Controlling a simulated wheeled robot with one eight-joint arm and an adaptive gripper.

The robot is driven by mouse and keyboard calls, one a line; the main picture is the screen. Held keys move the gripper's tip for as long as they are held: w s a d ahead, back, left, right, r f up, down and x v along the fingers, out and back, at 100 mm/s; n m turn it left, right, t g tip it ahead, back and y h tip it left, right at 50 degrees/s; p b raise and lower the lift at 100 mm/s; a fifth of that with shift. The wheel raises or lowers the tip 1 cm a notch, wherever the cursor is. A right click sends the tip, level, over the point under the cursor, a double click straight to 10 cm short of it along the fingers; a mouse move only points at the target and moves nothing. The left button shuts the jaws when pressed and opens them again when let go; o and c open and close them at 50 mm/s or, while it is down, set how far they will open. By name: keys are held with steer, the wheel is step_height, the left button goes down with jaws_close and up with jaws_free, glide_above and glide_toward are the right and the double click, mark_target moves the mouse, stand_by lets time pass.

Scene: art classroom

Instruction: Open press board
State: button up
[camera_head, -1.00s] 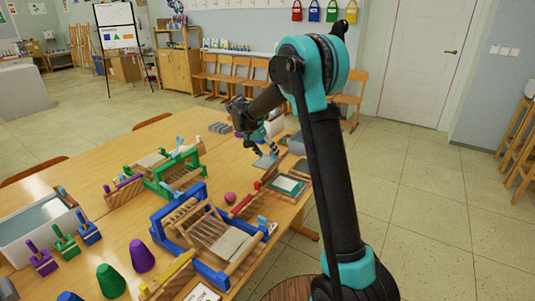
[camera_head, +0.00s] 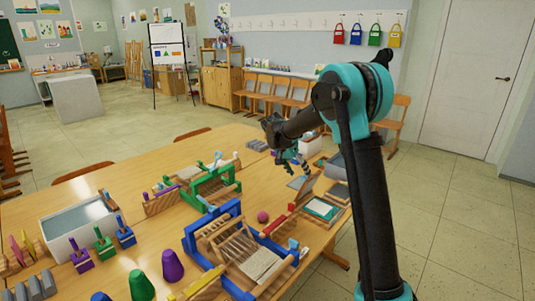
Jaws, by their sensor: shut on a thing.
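My gripper (camera_head: 302,168) is at the far right part of the table, at the end of my teal and black arm. It looks shut on a thin edge, but the fingertips are small. Just below it a wooden board (camera_head: 308,189), which seems to be the press board, stands tilted up from the table. A flat grey piece (camera_head: 297,182) lies to its left. Whether the gripper touches the board's upper edge is hard to tell. The board's hinge side is not clear.
A teal-framed tray (camera_head: 322,209) and a red-ended bar (camera_head: 275,225) lie in front.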

steer(key=shift+a+r, duration=0.15)
steer(key=shift+a, duration=0.65)
steer(key=shift+c, duration=1.1)
steer(key=w+a+r, duration=0.1)
steer(key=a+r, duration=0.3)
steer(key=a, duration=0.3)
steer(key=w+a+r, duration=0.1)
steer(key=a+r, duration=0.3)
steer(key=a, duration=0.3)
steer(key=shift+w, duration=0.35)
steer(key=shift+a+r, duration=0.1)
steer(key=shift+r, duration=0.05)
steer(key=v, duration=1.2)
